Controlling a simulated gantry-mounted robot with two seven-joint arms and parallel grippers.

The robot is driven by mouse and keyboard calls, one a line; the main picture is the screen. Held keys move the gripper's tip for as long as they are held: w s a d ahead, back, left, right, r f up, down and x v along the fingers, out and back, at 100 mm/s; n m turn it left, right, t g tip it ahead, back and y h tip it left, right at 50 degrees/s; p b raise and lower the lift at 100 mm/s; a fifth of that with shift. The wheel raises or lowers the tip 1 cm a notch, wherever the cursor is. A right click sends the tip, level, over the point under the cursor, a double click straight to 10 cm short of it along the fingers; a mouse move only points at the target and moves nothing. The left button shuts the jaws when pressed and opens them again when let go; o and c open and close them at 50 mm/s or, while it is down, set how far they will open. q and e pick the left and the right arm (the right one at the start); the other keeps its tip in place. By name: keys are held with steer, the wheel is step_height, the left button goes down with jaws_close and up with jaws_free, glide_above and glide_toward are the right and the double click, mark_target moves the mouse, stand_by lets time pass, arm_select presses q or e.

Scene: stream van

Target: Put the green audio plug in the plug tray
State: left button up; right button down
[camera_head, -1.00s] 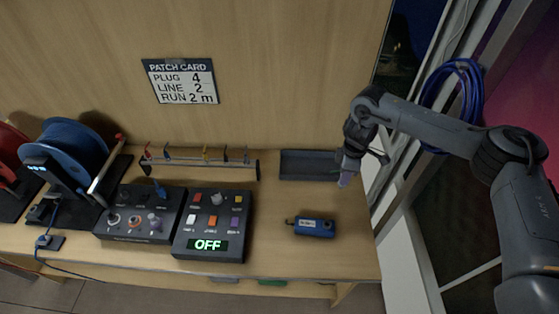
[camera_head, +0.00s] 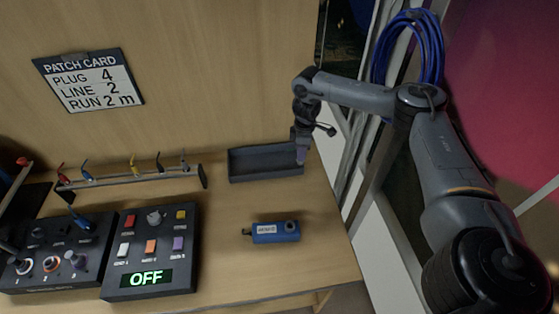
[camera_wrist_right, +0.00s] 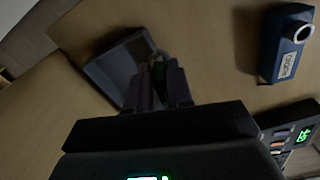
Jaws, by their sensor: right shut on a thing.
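The plug tray is a dark, shallow rectangular tray (camera_head: 240,177) at the back of the bench; it also shows in the right wrist view (camera_wrist_right: 97,70). My right gripper (camera_head: 301,156) points down at the tray's right end. In the right wrist view its fingers (camera_wrist_right: 160,85) are shut on a small dark greenish thing (camera_wrist_right: 158,63), seemingly the green audio plug. It shows in front of the tray; its height above the tray is hard to judge. Its far side is hidden by the fingers.
A rack (camera_head: 130,183) with several coloured plugs stands left of the tray. A blue box (camera_head: 272,232) sits in front, also in the right wrist view (camera_wrist_right: 285,45). A button panel (camera_head: 150,250) reads OFF. The bench around the blue box is clear.

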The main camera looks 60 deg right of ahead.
steer(key=shift+w+d+f+b, duration=0.2)
steer(key=shift+w+f+b, duration=0.4)
steer(key=shift+w+f, duration=0.85)
steer(key=shift+w+d+f+b, duration=0.2)
steer(key=shift+w+f+b, duration=0.45)
steer(key=shift+w+f, duration=0.75)
steer(key=shift+w+d+f+b, duration=0.2)
steer(key=shift+w+f+b, duration=0.4)
steer(key=shift+w+f, duration=0.85)
steer(key=shift+s+f, duration=0.15)
steer(key=shift+s, duration=0.05)
steer(key=shift+f, duration=0.15)
steer(key=c, duration=1)
jaws_free()
